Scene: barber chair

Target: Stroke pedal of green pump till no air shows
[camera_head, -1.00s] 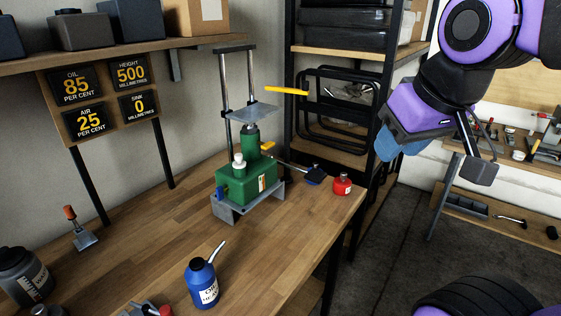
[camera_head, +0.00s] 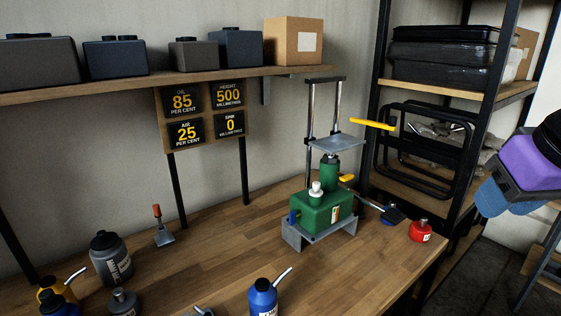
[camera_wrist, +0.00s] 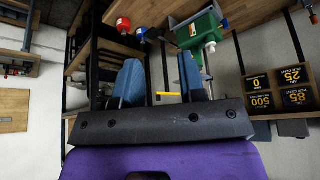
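The green pump (camera_head: 320,212) stands on a grey bracket on the wooden bench, under a frame with a grey plate. Its dark pedal (camera_head: 392,214) sticks out to the right on a thin rod. The display board (camera_head: 204,117) reads oil 85 per cent, height 500, air 25 per cent, sink 0. My gripper (camera_wrist: 160,78) is open, its blue fingers apart with nothing held between them. In the head view only part of it shows at the right edge, apart from the pump. The wrist view also shows the pump (camera_wrist: 204,34) and pedal (camera_wrist: 141,35) beyond the fingers.
A red can (camera_head: 421,231) stands close to the pedal. A yellow bar (camera_head: 373,124) juts beside the plate. Blue oil can (camera_head: 263,299), grey bottle (camera_head: 110,258) and scraper (camera_head: 163,232) are on the bench. A black shelf rack (camera_head: 458,150) stands behind, right.

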